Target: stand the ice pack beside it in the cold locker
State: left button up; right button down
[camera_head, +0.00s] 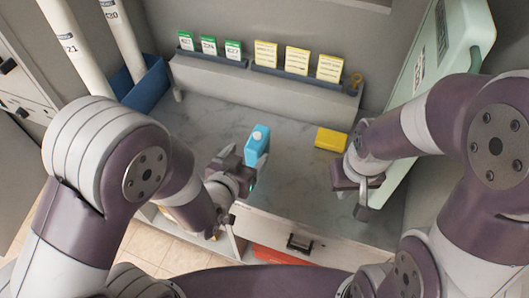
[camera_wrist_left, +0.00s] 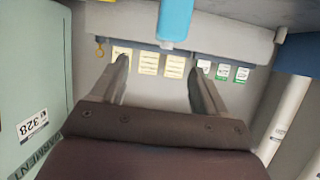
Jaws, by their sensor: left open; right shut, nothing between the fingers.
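A light blue block with a white cap, which looks like the ice pack (camera_head: 257,146), is upright over the grey counter. In the left wrist view the blue block (camera_wrist_left: 175,20) shows at the top, beyond the fingertips. My left gripper (camera_head: 238,172) is open just left of and below it in the head view. In the left wrist view the fingers of this gripper (camera_wrist_left: 158,75) are spread, with nothing seen clasped. My right gripper (camera_head: 362,205) is shut and empty over the counter's front right. I cannot pick out the cold locker for certain.
A yellow block (camera_head: 331,139) lies on the counter near my right gripper. A mint-green case (camera_head: 420,82), labelled as garment, leans at the right. A ledge (camera_head: 265,88) with green and yellow cards runs along the back. A navy bin (camera_head: 142,85) holds white tubes at the left.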

aim_at(257, 140)
pick_arm(q)
jog(key=x, duration=0.4)
jog(key=a+x, duration=0.1)
jog(key=x, duration=0.1)
jog(key=shift+w+f, duration=0.25)
jog(key=shift+w, duration=0.1)
jog(key=x, duration=0.4)
jog(key=shift+s+d+f, duration=0.1)
jog(key=shift+d+f, duration=0.1)
jog(key=shift+f, duration=0.1)
jog(key=shift+w+f, duration=0.2)
jog(key=shift+w, duration=0.2)
jog(key=shift+s+r, duration=0.1)
jog(key=shift+s, duration=0.05)
jog(key=c, duration=0.4)
grip_shut()
